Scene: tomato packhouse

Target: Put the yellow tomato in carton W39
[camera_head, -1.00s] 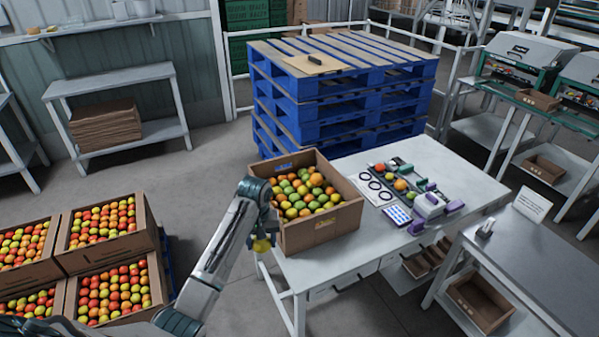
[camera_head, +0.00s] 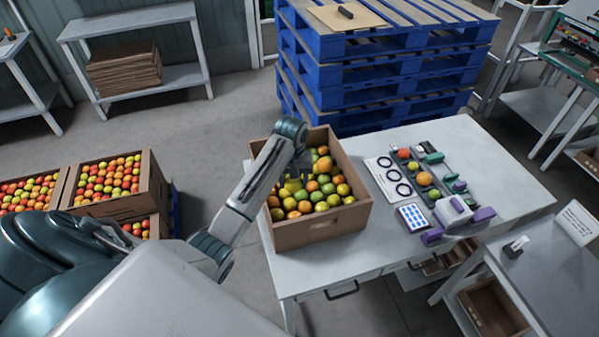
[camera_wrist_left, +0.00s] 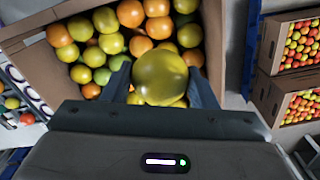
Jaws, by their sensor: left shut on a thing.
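My left gripper (camera_head: 294,180) is shut on a yellow tomato (camera_head: 291,186). In the left wrist view the yellow tomato (camera_wrist_left: 160,77) sits between the two fingers, with the cardboard carton (camera_wrist_left: 40,70) behind it. The carton (camera_head: 322,232) stands at the left end of the white table and is filled with orange, green and yellow tomatoes. The held tomato is over the carton's left part; I cannot tell whether it touches the tomatoes under it. I cannot read the name W39 on this carton. My right gripper is not in view.
The white table (camera_head: 470,150) also bears a card with rings (camera_head: 392,177), a rack with several tomatoes (camera_head: 423,178) and a purple-and-white device (camera_head: 453,211). Blue pallets (camera_head: 390,75) stand behind. More full cartons (camera_head: 150,190) stand at the left.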

